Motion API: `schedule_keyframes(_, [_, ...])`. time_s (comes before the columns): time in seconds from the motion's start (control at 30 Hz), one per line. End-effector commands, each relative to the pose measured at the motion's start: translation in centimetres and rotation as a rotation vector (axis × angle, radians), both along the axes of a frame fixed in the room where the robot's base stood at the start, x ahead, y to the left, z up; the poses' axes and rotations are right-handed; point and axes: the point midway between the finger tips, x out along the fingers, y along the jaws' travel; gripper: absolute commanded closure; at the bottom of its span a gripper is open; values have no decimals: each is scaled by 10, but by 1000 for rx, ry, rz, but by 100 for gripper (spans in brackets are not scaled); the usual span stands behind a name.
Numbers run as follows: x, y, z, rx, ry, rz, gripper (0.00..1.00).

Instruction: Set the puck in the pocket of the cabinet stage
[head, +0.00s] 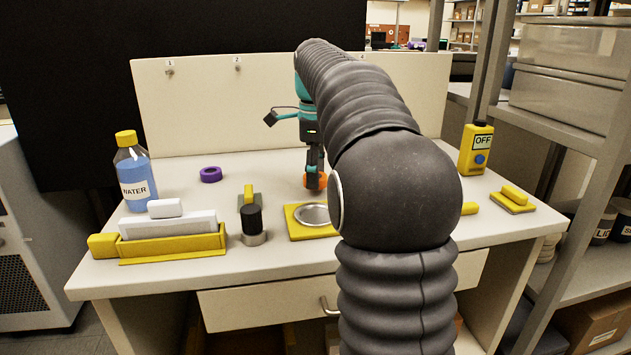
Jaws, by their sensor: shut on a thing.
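My gripper (314,180) is in the middle of the table, partly covered by my own arm. It is shut on a small orange round piece (320,181), which looks like the puck. The piece is low, close to the tabletop; I cannot tell whether it touches it. No cabinet stage can be made out for certain, and part of the table is hidden behind my arm. A yellow plate with a round silver dish (296,223) lies nearer than the gripper, partly behind my arm.
Left of the gripper are a purple ring (210,174), a black-topped cylinder (252,220), a water bottle (133,175) and a yellow holder (170,246). On the right are a yellow box marked OFF (476,147) and a yellow-handled block (513,198). A pegged panel (215,105) stands behind.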

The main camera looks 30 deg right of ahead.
Motion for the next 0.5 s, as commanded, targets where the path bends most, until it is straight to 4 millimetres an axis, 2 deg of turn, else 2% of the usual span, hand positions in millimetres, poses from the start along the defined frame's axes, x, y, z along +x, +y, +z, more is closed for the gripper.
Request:
schedule_keyframes(0.03, [-1, 0, -9, 0, 2, 0, 85])
schedule_keyframes(0.13, [0, 0, -16, 1, 1, 0, 85])
schedule_keyframes(0.5, [0, 0, -20, 0, 0, 0, 85])
